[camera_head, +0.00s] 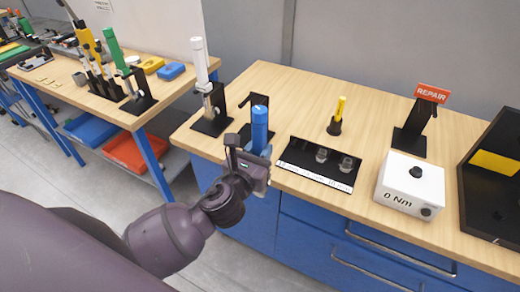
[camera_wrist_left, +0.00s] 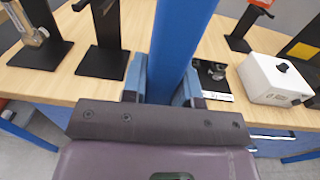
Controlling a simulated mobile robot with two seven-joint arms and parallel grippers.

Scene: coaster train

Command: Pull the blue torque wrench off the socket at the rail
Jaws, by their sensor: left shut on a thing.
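The blue torque wrench (camera_head: 260,128) stands roughly upright in my left gripper (camera_head: 256,160) at the front edge of the near workbench. In the left wrist view its blue shaft (camera_wrist_left: 174,45) passes between the two fingers of the left gripper (camera_wrist_left: 165,92), which are shut on it. The wrench's lower end is hidden behind the gripper, so I cannot tell whether it touches a socket. No socket at a rail can be made out under it. My right gripper is not in view.
An empty black stand (camera_head: 246,112) is just behind the wrench. A white wrench (camera_head: 200,62) stands left of it. To the right are a black tray (camera_head: 290,148) with small sockets, a white 0 Nm box (camera_head: 410,184) and a REPAIR stand (camera_head: 410,142).

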